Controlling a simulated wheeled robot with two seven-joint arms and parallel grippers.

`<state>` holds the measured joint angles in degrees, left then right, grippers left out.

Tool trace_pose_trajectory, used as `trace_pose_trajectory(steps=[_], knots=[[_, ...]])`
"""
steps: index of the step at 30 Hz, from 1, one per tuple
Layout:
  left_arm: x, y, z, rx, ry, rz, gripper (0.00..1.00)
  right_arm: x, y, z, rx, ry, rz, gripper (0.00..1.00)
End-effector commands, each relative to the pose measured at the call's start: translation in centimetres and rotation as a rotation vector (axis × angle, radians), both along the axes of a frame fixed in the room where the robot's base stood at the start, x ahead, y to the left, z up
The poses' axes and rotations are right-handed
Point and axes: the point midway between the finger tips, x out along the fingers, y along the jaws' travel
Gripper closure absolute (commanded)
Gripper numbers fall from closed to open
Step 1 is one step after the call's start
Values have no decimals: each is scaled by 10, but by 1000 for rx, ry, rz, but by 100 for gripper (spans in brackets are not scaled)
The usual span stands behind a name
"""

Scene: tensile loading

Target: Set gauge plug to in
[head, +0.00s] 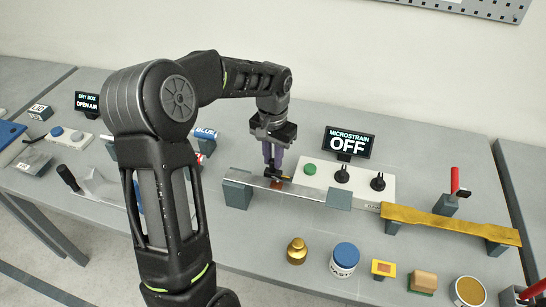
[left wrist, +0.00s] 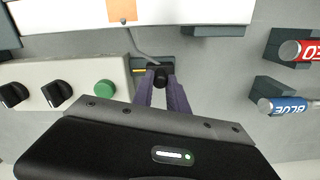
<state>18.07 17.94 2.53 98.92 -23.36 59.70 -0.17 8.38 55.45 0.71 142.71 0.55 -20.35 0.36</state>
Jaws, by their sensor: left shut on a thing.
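My left gripper (head: 271,163) points down behind the silver metal bar (head: 312,194). Its purple fingers (left wrist: 165,92) are shut on the black gauge plug (left wrist: 161,77). A grey cable (left wrist: 137,45) runs from the plug toward the orange gauge patch (left wrist: 122,10) on the bar. The plug is beside the white box (left wrist: 72,85) with a green button, over a dark piece with a yellow strip (left wrist: 139,70). I cannot tell whether the plug is seated in a socket. The display (head: 347,143) reads MICROSTRAIN OFF. My right gripper is not in view.
The white box has two black knobs (head: 342,174). The bar rests on grey blocks (head: 237,193). A yellow bar (head: 450,222) lies at right, with several jars and blocks in front.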

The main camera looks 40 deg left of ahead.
Motion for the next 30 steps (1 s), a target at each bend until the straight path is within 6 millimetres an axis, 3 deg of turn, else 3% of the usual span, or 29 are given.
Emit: trace_pose_trajectory(steps=[13,21,29,30], knots=[[1,-1,0,0,-2,-1,100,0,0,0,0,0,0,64],[12,-34,0,0,-2,-2,100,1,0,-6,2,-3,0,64],[13,-37,0,-2,-3,-1,100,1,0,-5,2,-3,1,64],[13,-37,0,-3,-3,-1,81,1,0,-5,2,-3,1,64]])
